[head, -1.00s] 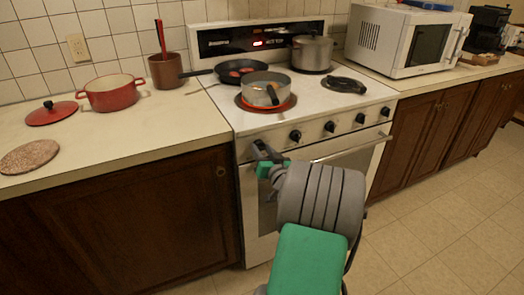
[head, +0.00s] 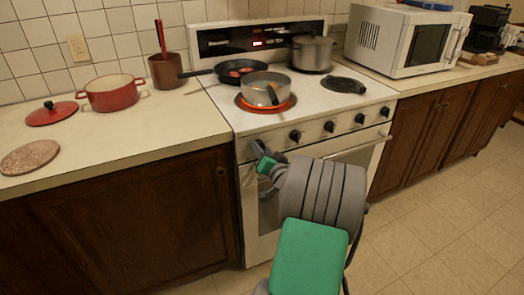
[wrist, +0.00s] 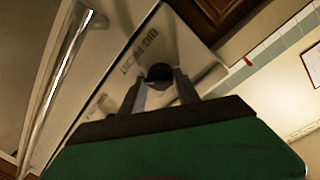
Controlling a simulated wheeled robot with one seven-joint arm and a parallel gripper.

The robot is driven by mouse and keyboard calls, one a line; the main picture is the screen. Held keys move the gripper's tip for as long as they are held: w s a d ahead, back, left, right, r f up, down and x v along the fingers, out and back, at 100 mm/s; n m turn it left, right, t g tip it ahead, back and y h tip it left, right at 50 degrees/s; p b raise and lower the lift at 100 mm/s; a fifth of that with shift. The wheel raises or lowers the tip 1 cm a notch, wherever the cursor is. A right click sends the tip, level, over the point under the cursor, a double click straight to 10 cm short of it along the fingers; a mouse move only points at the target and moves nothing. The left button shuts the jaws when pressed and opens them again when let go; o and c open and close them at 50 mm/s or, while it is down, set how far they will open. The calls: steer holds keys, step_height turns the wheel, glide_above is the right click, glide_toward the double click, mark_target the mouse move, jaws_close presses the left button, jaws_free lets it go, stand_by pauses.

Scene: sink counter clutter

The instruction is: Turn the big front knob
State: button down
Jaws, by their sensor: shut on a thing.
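The big front knob (wrist: 160,71) is a dark round knob on the white stove front, beside printed lettering that appears to read "BIG FRONT" in the wrist view. My gripper (wrist: 161,82) is shut on it, with one finger on each side. In the head view my gripper (head: 262,155) is at the left end of the stove's knob row and hides this knob. The knob's pointer mark cannot be made out.
Several other black knobs, such as one (head: 295,135), line the stove front to the right. The oven handle (head: 350,147) runs below them. A grey pot (head: 258,93) stands on a glowing orange burner (head: 245,105). A frying pan (head: 215,72) sits behind it.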

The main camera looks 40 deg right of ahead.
steer(key=c, duration=1)
jaws_free()
steer(key=shift+a, duration=0.15)
steer(key=shift+c, duration=0.2)
steer(key=shift+o, duration=0.6)
